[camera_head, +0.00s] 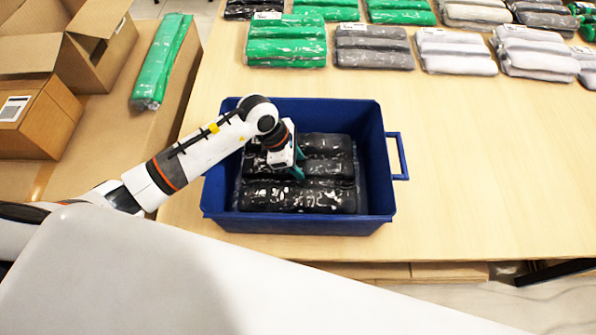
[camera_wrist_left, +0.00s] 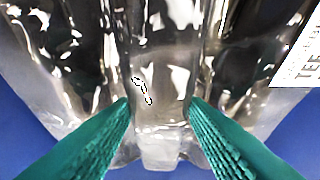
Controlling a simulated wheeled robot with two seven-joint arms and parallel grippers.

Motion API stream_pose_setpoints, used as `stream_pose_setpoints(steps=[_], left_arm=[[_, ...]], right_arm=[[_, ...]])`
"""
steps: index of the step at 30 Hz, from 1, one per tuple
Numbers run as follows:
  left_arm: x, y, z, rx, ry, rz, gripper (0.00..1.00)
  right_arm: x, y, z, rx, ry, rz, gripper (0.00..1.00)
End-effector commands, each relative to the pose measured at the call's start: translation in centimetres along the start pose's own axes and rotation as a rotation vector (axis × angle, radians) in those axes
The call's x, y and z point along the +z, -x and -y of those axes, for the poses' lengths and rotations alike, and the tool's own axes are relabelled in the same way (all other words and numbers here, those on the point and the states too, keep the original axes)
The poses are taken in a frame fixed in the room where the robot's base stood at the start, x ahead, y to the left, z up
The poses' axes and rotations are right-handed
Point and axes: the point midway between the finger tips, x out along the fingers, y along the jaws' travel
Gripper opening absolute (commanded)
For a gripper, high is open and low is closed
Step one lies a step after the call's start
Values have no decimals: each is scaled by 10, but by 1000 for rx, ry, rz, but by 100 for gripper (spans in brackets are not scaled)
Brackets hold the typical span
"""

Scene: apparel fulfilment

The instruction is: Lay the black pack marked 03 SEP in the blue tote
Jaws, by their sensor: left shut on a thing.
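The blue tote (camera_head: 290,226) stands on the table in the head view. A black pack in glossy clear wrap (camera_head: 297,199) lies inside it, its long ridges running left to right. My left gripper (camera_head: 298,166) reaches down into the tote from the left and is shut on the black pack. In the left wrist view the green fingers (camera_wrist_left: 158,104) press in on either side of a ridge of the black pack (camera_wrist_left: 160,60). A white label (camera_wrist_left: 302,50) is cut off at the right; no date can be read. My right gripper is not in view.
Green packs (camera_head: 286,42), grey packs (camera_head: 373,48) and pale packs (camera_head: 455,52) line the table's back. Open cardboard boxes (camera_head: 98,45) and a long green pack (camera_head: 161,62) are at the left. The table (camera_head: 490,160) right of the tote is clear.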

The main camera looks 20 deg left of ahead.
Motion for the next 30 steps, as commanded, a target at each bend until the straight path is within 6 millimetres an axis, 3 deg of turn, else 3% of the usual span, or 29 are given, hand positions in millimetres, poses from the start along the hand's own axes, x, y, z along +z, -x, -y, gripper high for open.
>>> stream_pose_setpoints(steps=[12,23,24,27,30], left_arm=[[19,-44,0,0,2,0,14],[21,-50,1,-2,-1,-1,14],[21,-50,0,-1,-1,0,46],[21,-50,0,-1,-1,0,63],[21,-49,0,-1,-1,0,63]], right_arm=[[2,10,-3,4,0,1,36],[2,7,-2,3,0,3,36],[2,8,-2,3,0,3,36],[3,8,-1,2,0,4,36],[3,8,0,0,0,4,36]])
